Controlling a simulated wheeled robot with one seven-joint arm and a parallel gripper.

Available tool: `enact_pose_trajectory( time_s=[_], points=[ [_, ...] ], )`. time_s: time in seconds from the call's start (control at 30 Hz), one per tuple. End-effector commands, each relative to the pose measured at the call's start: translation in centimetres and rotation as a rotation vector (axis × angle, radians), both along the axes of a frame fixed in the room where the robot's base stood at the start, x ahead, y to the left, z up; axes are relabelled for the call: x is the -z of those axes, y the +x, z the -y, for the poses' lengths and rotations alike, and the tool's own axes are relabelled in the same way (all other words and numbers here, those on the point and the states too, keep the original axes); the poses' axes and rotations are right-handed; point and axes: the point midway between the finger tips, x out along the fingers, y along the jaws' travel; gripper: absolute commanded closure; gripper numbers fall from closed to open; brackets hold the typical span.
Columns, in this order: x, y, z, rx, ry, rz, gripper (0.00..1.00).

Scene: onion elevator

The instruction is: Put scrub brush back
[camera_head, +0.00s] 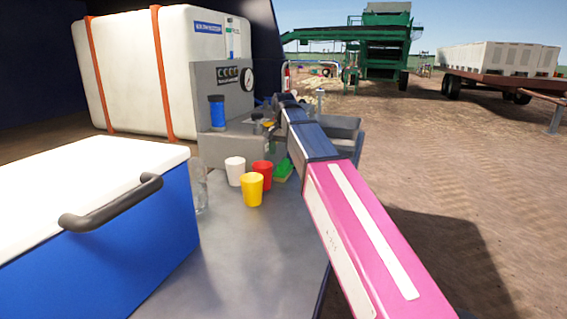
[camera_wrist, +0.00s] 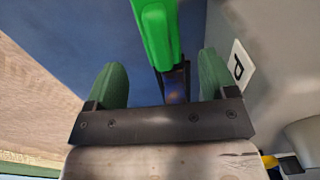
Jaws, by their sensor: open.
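A bright green handle-like object (camera_wrist: 157,35), which looks like the scrub brush, shows at the top middle of the wrist view. Its lower end meets a narrow dark part, and its far end is cut off by the frame. My gripper (camera_wrist: 160,75) is open, with one dark green finger on each side of this object and a visible gap to both. In the head view my arm reaches away towards the sink unit, and I cannot make out the gripper's fingers or the brush there.
White (camera_head: 235,171), red (camera_head: 263,174) and yellow (camera_head: 252,190) cups stand on the grey counter (camera_head: 235,255), beside a small green item (camera_head: 284,171). A blue cooler (camera_head: 110,245) stands at left. A grey panel with a gauge (camera_head: 248,80) and blue cylinder (camera_head: 217,112) stands behind.

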Motion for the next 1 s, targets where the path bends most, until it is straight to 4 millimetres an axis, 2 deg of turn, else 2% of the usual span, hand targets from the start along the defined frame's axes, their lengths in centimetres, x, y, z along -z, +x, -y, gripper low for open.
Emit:
enact_pose_trajectory(
  time_s=[0.03,0.2,0.4,0.77,1.0],
  points=[
    [-1.1,0.1,0.0,0.0,0.0,0.002,0.22],
    [-3.5,0.1,0.0,0.0,0.001,0.001,0.22],
    [-5.1,0.0,0.0,0.0,0.0,0.0,0.22],
    [-5.4,0.0,0.0,0.0,0.0,0.0,0.22],
    [-4.7,-0.1,0.2,-0.003,-0.001,-0.001,0.22]
  ],
)
